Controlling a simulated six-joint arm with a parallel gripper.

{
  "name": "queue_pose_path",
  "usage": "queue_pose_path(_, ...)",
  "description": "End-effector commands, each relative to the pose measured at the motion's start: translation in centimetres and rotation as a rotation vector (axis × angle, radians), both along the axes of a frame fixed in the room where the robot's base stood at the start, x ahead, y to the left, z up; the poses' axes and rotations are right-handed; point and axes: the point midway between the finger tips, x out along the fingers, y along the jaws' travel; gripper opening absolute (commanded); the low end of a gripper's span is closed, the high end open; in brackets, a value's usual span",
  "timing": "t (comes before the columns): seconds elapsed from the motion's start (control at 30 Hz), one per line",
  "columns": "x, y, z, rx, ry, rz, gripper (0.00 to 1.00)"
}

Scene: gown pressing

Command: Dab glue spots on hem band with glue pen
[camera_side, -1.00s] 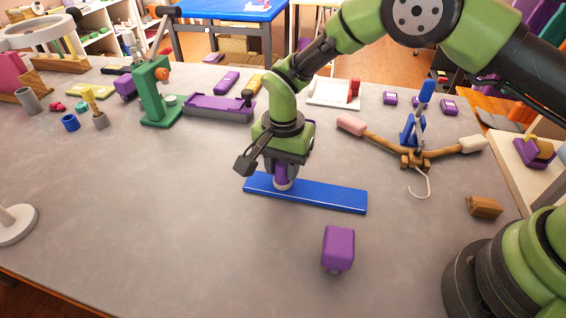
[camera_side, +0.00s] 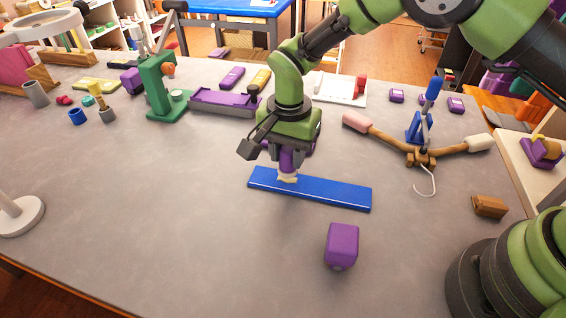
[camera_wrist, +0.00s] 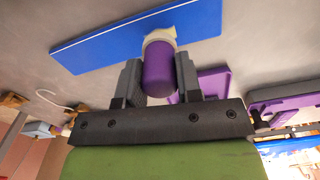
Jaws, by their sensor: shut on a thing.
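The hem band is a long flat blue strip (camera_side: 325,193) lying on the grey table. It also shows in the wrist view (camera_wrist: 110,45). My gripper (camera_side: 288,160) is above the band's left part, pointing down. In the wrist view my gripper (camera_wrist: 158,78) is shut on the purple glue pen (camera_wrist: 160,72), one finger on each side. The pen's pale tip end (camera_side: 287,178) is over the band near its left end. I cannot tell whether the tip touches the band. No glue spots can be made out on it.
A purple block (camera_side: 342,245) stands in front of the band. A wooden hanger (camera_side: 385,140) with a hook lies to the right, near a brown block (camera_side: 489,206). A purple tray (camera_side: 222,103) and a green press (camera_side: 160,88) stand behind left.

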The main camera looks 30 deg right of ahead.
Motion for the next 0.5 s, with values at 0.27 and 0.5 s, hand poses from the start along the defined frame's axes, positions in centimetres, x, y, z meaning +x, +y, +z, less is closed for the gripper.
queue_pose_path(0.27,0.9,0.9,0.0,0.001,-0.002,0.001,0.06)
queue_pose_path(0.5,2.0,2.0,-0.1,0.001,-0.002,0.001,0.06)
